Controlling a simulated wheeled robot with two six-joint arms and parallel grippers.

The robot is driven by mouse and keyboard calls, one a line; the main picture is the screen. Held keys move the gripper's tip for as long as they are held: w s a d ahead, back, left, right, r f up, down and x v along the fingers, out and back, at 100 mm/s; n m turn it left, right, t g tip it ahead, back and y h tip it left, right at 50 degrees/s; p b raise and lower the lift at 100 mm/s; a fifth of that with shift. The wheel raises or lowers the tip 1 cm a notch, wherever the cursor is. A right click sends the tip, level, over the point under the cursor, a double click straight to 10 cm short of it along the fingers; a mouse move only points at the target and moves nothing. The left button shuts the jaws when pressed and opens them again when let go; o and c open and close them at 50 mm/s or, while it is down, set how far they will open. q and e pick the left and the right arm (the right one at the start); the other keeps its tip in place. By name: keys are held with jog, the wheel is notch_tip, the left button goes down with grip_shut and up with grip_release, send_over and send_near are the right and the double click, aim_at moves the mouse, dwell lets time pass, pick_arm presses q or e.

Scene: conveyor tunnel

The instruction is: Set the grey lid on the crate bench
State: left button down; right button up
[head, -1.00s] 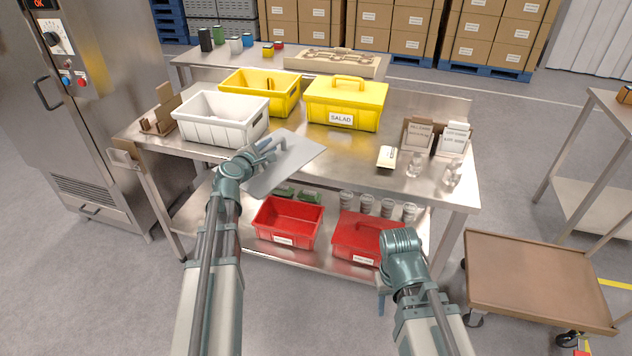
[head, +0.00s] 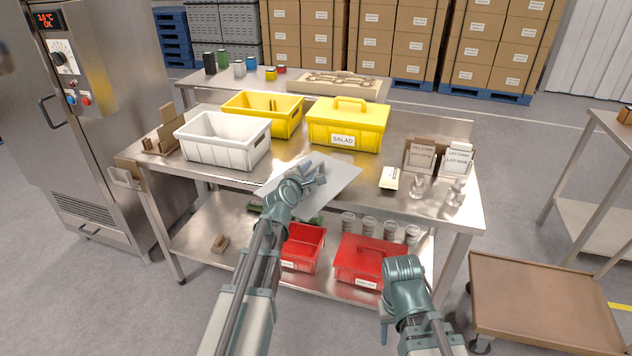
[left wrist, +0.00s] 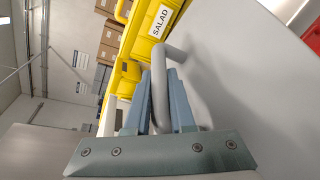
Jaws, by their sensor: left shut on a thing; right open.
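The grey lid (head: 334,180) is a flat panel at the front edge of the steel crate bench (head: 225,178). My left gripper (head: 316,176) is shut on the lid's handle. In the left wrist view, the fingers (left wrist: 160,105) close around the bar handle, and the lid's face (left wrist: 235,70) fills the right side. I cannot tell whether the lid touches the bench top. My right gripper (head: 385,325) is open and empty, low in front of the bench; its fingers are mostly hidden.
A white crate (head: 222,140), an open yellow crate (head: 262,115) and a lidded yellow SALAD crate (head: 345,128) stand behind the lid. Red crates (head: 300,250) sit on the lower shelf. Card holders and glasses (head: 418,187) stand at the right. A brown cart (head: 540,305) is lower right.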

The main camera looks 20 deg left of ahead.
pick_arm(q)
jog(key=shift+w+d, duration=0.25)
jog(key=shift+d, duration=0.3)
jog(key=shift+w+d+f, duration=0.1)
jog(key=shift+d, duration=0.25)
notch_tip(320, 180, down, 4)
jog(key=b, duration=0.3)
jog(key=shift+r+b, duration=0.25)
jog(key=shift+b, duration=0.05)
jog(key=shift+f, duration=0.1)
jog(key=shift+f, duration=0.15)
jog(key=c, duration=0.8)
grip_release()
jog(key=shift+o, duration=0.2)
